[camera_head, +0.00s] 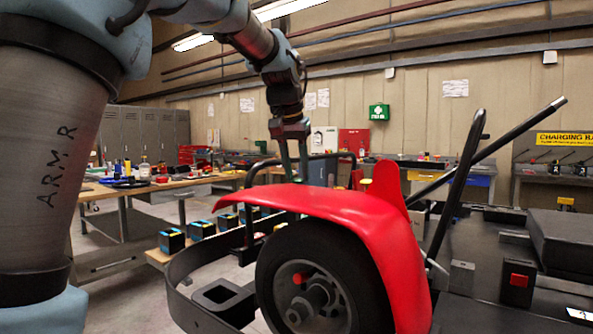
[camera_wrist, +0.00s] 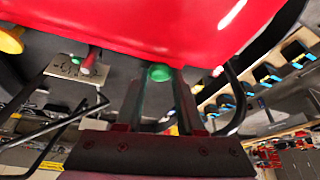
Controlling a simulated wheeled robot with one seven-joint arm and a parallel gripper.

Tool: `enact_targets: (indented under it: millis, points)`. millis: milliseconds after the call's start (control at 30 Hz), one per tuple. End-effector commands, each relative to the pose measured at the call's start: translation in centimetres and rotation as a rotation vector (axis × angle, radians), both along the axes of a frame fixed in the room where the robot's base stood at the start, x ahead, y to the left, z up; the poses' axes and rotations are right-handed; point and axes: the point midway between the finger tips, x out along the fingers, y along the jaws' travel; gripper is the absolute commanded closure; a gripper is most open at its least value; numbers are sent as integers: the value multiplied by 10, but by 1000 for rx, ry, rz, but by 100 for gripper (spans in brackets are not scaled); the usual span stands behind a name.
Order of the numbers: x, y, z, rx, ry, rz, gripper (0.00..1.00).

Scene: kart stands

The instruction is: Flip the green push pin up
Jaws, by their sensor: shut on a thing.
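The green push pin (camera_wrist: 160,72) shows in the wrist view as a round green head close to the edge of a red body panel. My gripper (camera_wrist: 159,80) has one finger on each side of it and is shut on it. In the head view my gripper (camera_head: 294,178) points down just behind the red fender (camera_head: 335,205), which hides what lies below the fingertips. The pin cannot be made out clearly there. Whether the pin is up or down cannot be told.
A black wheel (camera_head: 318,285) sits under the fender. A yellow knob (camera_wrist: 10,40) and a red-tipped part by a metal plate (camera_wrist: 72,69) are nearby in the wrist view. Black bars (camera_head: 462,180) rise at the right. A workbench (camera_head: 150,188) stands at the left.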

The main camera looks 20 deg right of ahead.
Motion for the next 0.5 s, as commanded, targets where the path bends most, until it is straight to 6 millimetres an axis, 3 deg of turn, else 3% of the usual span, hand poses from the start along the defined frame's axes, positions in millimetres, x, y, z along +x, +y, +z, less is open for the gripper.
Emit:
enact_targets:
  millis: [333, 500]
  points:
    - [0, 0, 1, 0, 0, 0, 100]
    - [0, 0, 12, 0, 0, 0, 100]
